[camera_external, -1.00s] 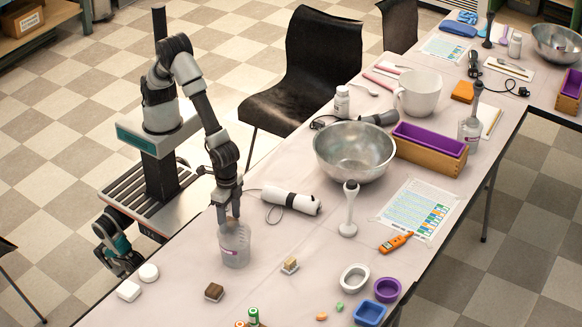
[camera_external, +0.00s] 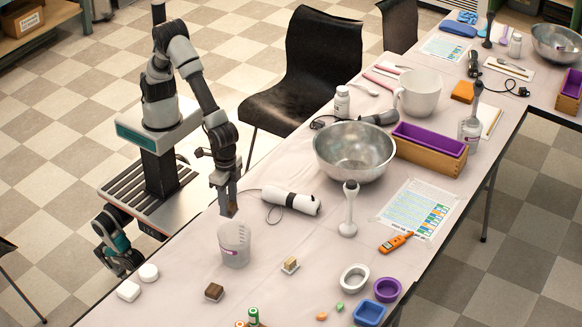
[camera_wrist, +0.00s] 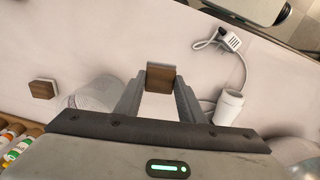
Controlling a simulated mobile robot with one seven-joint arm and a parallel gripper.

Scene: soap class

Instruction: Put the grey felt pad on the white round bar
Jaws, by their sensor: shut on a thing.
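My gripper (camera_wrist: 161,85) is shut on a small square block with a brown wood-like face and a thin grey edge, which I take to be the grey felt pad (camera_wrist: 162,76). In the external view my gripper (camera_external: 228,208) is just behind the clear beaker, above the table's near-robot edge; the pad is too small there to make out well. The white round bar (camera_external: 148,272) lies flat on the table at the left front, to the left of my gripper and clear of it. I cannot find the round bar in the wrist view.
A white rectangular bar (camera_external: 128,290) lies beside the round bar. The clear beaker (camera_external: 234,246) stands close to my gripper. A dark brown block (camera_external: 214,292) and a tan block (camera_external: 290,265) sit in front. A corded white cylinder (camera_external: 292,201) lies to the right.

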